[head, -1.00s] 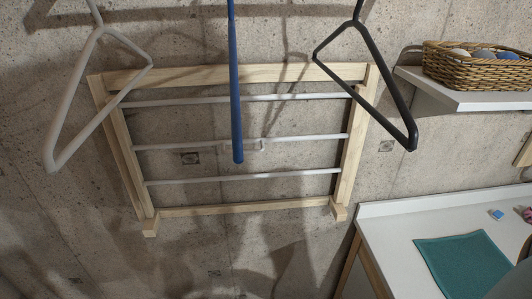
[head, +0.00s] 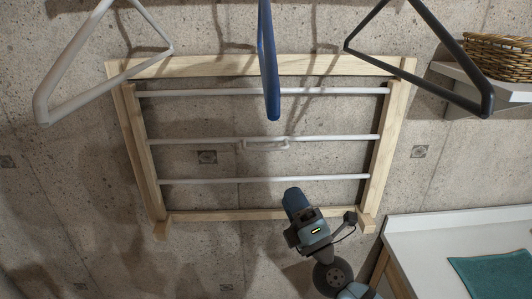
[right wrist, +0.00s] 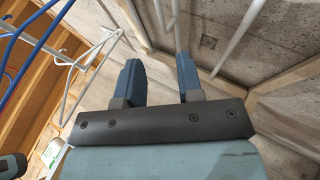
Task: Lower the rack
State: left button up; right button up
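The rack (head: 260,65) is a pale wooden frame with several white bars, folded up flat against the concrete wall in the head view. A small white handle (head: 266,146) sits at the middle bar. My right gripper (head: 293,197) is in front of the rack's lower edge, below the handle and apart from it. In the right wrist view its two blue fingers (right wrist: 159,75) are spread with nothing between them. The rack's wooden frame (right wrist: 285,75) shows beyond them at the right. My left gripper is not seen.
White (head: 78,68), blue (head: 268,65) and dark (head: 425,50) hangers hang in front of the rack's upper part. At right are a wall shelf (head: 480,85) with a wicker basket (head: 495,55) and a white counter (head: 420,240) with a teal cloth (head: 490,275).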

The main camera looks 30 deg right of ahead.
aim_at(266, 149)
jog(key=p+x, duration=0.6)
jog(key=x, duration=0.6)
jog(key=shift+w+r, duration=0.1)
jog(key=shift+r, duration=0.05)
jog(key=shift+w+r, duration=0.15)
jog(key=shift+w, duration=0.4)
grip_shut()
